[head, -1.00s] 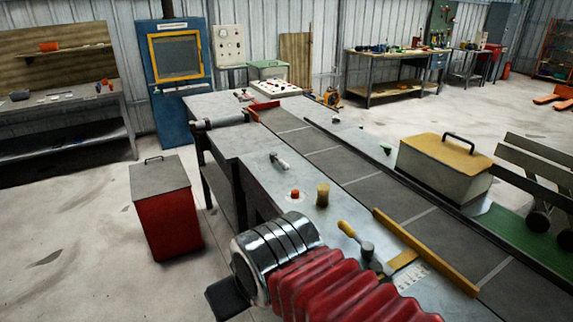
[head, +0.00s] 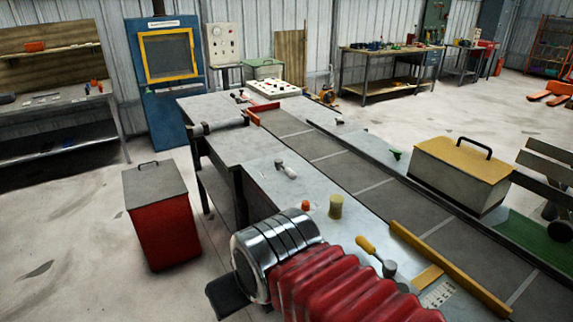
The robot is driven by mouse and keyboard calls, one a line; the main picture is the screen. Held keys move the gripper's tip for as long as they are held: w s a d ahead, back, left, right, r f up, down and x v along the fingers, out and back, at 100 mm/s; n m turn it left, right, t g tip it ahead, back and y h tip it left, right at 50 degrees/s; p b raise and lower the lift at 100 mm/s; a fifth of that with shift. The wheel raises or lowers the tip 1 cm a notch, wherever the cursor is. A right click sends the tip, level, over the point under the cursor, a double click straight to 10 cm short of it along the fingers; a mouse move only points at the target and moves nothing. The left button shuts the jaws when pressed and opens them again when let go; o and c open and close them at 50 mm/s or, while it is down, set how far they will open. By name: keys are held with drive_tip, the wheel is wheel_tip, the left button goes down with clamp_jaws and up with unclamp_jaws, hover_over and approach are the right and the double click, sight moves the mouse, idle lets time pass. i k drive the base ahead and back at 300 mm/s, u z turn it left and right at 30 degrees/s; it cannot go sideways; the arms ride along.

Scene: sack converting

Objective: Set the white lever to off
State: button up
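A small lever with a whitish handle (head: 288,171) stands on the grey metal bench top (head: 255,140) beside the conveyor, near the middle of the head view. Its handle leans toward the lower right from a darker pivot. Any on or off marking is too small to read. A second lever with a yellow handle (head: 366,245) is nearer, at the lower right. My arm, with red bellows and a chrome collar, fills the bottom centre. My gripper's fingers do not show, and the arm hides part of the bench's near end.
A yellow rail (head: 445,268) crosses the conveyor (head: 345,165). A yellow-lidded box (head: 460,175) stands beyond it. A red bin (head: 162,225) is on the floor at left.

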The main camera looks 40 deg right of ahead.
sight(278, 165)
drive_tip(key=z, duration=0.15)
drive_tip(key=i, duration=0.9)
drive_tip(key=z, duration=0.05)
